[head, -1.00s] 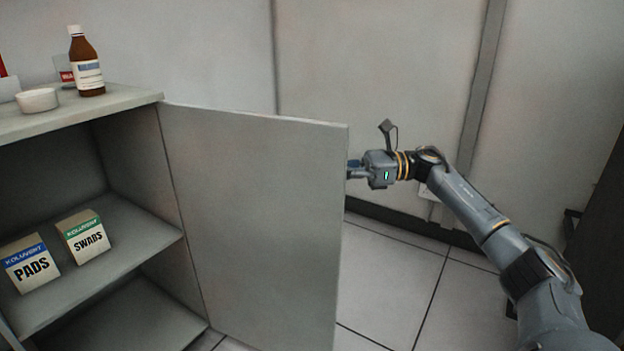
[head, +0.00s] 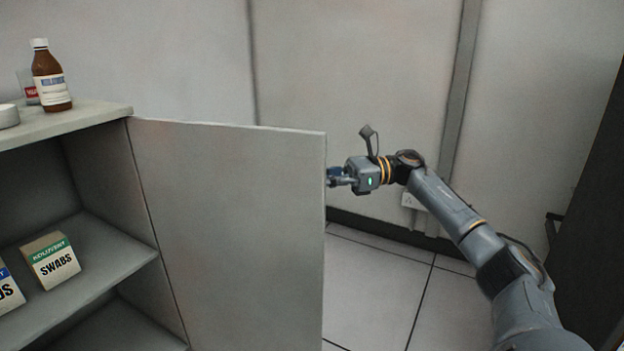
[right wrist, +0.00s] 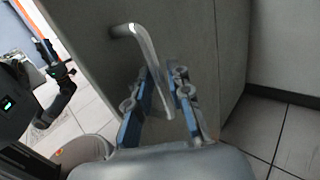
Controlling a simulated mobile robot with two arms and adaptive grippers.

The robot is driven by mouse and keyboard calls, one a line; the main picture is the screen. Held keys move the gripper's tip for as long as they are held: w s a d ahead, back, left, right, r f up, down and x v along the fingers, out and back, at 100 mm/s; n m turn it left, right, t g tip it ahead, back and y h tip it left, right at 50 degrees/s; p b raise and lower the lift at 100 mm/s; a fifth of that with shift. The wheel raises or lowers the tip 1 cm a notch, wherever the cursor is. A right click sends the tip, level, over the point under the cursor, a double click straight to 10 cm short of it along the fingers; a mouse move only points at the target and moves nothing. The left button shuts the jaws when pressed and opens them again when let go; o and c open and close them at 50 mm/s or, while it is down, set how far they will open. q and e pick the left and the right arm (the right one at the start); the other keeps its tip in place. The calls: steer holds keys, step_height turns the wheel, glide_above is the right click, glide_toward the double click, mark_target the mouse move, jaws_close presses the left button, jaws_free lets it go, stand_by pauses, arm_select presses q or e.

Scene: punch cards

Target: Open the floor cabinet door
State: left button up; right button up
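The floor cabinet's door (head: 235,230) stands swung wide open, with the shelves inside the cabinet (head: 95,260) in plain view. My right gripper (head: 335,177) is at the door's free edge in the head view, partly hidden behind it. In the right wrist view, the silver bar handle (right wrist: 146,52) on the door's outer face runs between the blue-padded fingers of my right gripper (right wrist: 165,75). The fingers look spread, with a gap beside the bar; contact with it is unclear.
A box of swabs (head: 52,262) and a partly cut-off box (head: 8,292) sit on the shelf. A brown bottle (head: 50,82) and a white dish (head: 8,116) stand on top. Tiled floor (head: 375,285) is clear right of the door; a wall (head: 350,80) stands behind.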

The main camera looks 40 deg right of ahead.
steer(key=shift+w, duration=0.1)
steer(key=v, duration=1.2)
stand_by(0.4)
